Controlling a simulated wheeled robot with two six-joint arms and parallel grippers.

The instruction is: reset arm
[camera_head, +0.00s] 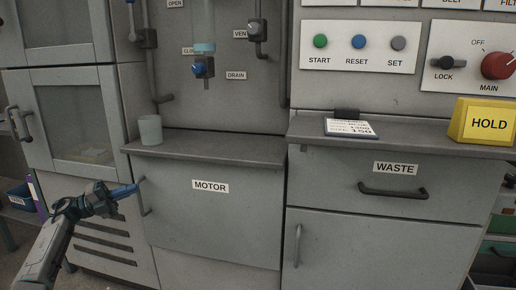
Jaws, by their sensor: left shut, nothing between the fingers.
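My left arm comes in from the lower left, and my left gripper (128,189) is shut and empty. Its blue fingertips lie close to the vertical handle (144,196) of the MOTOR door (212,225) in the picture. I cannot tell whether they touch the handle. The MOTOR door looks closed. My right gripper is not in view.
A grey cup (150,130) stands on the left counter (215,145). A clipboard (349,128) and a yellow HOLD block (484,122) are on the right counter. The WASTE drawer (397,180) looks shut. A panel (361,45) carries START, RESET and SET buttons.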

